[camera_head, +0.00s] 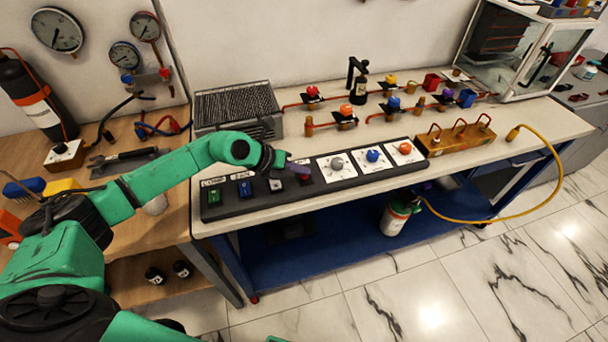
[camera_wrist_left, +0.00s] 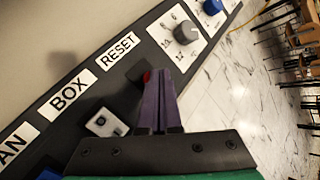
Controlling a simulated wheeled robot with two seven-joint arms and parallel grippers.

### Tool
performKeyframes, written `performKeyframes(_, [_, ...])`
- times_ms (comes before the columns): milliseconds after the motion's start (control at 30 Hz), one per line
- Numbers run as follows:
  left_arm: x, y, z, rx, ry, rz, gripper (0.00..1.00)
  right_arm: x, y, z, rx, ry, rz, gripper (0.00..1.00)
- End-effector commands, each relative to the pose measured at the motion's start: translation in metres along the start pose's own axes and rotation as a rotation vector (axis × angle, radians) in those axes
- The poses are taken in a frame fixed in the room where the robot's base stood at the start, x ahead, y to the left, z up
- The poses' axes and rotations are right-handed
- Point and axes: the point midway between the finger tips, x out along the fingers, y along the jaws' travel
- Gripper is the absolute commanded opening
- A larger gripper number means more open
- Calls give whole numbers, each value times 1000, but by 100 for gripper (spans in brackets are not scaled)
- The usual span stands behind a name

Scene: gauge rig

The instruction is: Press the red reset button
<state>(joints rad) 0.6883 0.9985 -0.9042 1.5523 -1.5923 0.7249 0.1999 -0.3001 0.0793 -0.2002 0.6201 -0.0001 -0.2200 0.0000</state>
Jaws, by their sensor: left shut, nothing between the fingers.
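A dark control panel (camera_head: 240,206) lies along the front edge of the workbench. The red reset button (camera_wrist_left: 147,76) sits beside the RESET label (camera_wrist_left: 118,51); in the left wrist view only a sliver of red shows, the rest hidden behind my fingers. My left gripper (camera_head: 299,168) is shut and empty, its purplish fingers over the button's spot on the panel. They also show in the left wrist view (camera_wrist_left: 161,78). I cannot tell whether the fingertips touch the button. My right gripper is not in view.
To the left on the panel are a white-grey switch (camera_head: 276,185), a blue switch (camera_head: 245,188) and a green switch (camera_head: 214,197). To the right are a grey knob (camera_head: 337,163), a blue knob (camera_head: 373,155) and an orange-red knob (camera_head: 405,148). A ridged grey box (camera_head: 236,106) stands behind.

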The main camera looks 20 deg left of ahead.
Motion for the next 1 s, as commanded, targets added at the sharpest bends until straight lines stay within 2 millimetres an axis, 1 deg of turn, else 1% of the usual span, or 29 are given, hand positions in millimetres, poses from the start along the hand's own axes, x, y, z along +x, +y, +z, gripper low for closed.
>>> performKeyframes(467, [5, 3, -4, 0, 1, 0, 0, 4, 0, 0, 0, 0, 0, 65])
performKeyframes(733, [4, 3, -3, 0, 1, 0, 0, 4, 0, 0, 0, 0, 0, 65])
performKeyframes(1000, [-7, -5, 5, 0, 1, 0, 0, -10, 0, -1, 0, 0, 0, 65])
